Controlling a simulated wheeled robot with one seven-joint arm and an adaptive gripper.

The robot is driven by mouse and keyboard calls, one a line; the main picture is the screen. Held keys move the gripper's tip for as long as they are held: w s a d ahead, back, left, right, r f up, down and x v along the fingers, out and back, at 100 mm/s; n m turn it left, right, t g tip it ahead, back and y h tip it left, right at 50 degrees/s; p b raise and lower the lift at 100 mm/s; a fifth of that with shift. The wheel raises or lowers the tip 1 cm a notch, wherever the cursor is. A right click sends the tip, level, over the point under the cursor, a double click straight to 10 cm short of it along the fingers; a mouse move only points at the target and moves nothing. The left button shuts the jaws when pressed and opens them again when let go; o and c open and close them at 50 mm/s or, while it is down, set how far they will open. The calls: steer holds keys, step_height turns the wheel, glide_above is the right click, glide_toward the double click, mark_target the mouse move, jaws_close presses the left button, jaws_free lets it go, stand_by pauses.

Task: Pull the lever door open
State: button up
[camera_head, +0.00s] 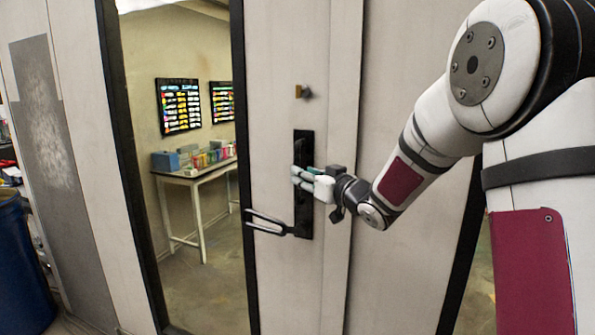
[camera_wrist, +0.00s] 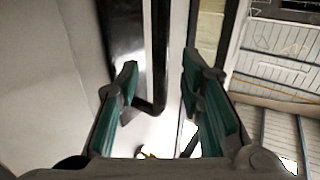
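The lever door (camera_head: 275,60) is a pale panel with a tall window in a black frame, and it looks closed. Its black lever handle (camera_head: 268,221) points left from the lower part of a dark backplate (camera_head: 304,222). My gripper (camera_head: 296,175) is in front of the backplate, above the lever in the head view. In the wrist view my gripper (camera_wrist: 158,60) has its two teal-padded fingers apart. The dark bent lever bar (camera_wrist: 159,75) appears between them, with a gap on each side. I cannot tell how deep the bar is between the fingers.
A small brass lock piece (camera_head: 302,91) sits above the backplate. Through the window a table (camera_head: 200,180) holds several coloured cans, with two display boards (camera_head: 180,105) on the wall behind. A blue barrel (camera_head: 20,265) stands at the far left.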

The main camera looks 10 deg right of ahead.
steer(key=shift+x, duration=2)
steer(key=shift+c, duration=0.4)
jaws_close()
